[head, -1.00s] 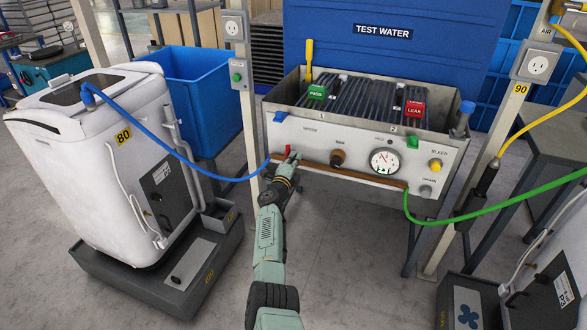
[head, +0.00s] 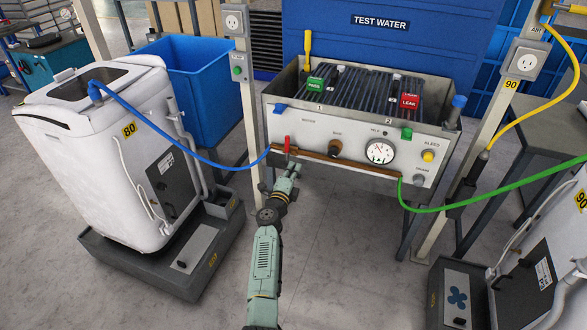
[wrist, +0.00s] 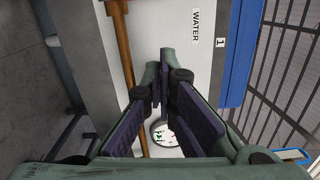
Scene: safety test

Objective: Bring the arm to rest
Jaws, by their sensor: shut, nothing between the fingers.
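My gripper (head: 291,170) is at the front of the tank's control panel, near its left end. It is just below the red lever (head: 287,146) and looks apart from it, though contact is hard to judge. In the wrist view my gripper (wrist: 165,75) has its dark-padded fingers close together and empty, in front of the white panel (wrist: 185,40) with the word WATER. My arm reaches up from the bottom of the head view.
The test tank (head: 450,140) carries a gauge (head: 380,151), knobs and a brown bar (head: 345,160). A blue hose (head: 170,135) and a green hose (head: 480,200) run to either side. White machines (head: 100,150) stand left and right. Floor shows around my arm.

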